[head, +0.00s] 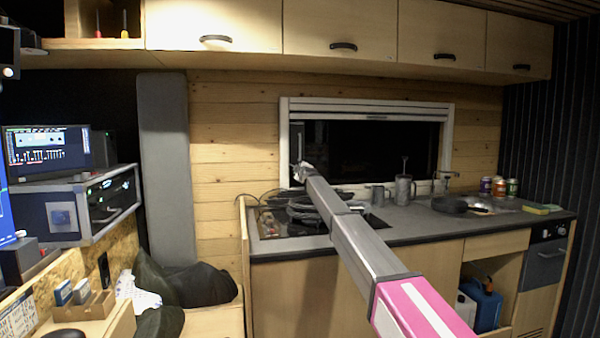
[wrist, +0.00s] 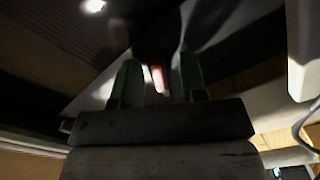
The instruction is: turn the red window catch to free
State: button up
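The red window catch (wrist: 158,79) shows in the wrist view as a small reddish lever, dim and partly in shadow. It appears between the two green fingers of my gripper (wrist: 160,74), with a gap on both sides. The fingers are open; I cannot tell how deep the catch sits between them. In the head view my arm reaches to the lower left of the window (head: 385,155), and my gripper (head: 302,168) is small there, by the left frame. The catch cannot be made out in the head view, so its angle is unclear.
Mugs, a press pot (head: 404,189), a pan (head: 449,205) and several cans stand to the right. A grey upright panel (head: 165,165) stands left of the window.

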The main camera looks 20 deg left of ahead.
jog(key=shift+s, duration=0.1)
jog(key=v, duration=1)
jog(key=shift+s+d, duration=0.2)
jog(key=shift+s, duration=0.1)
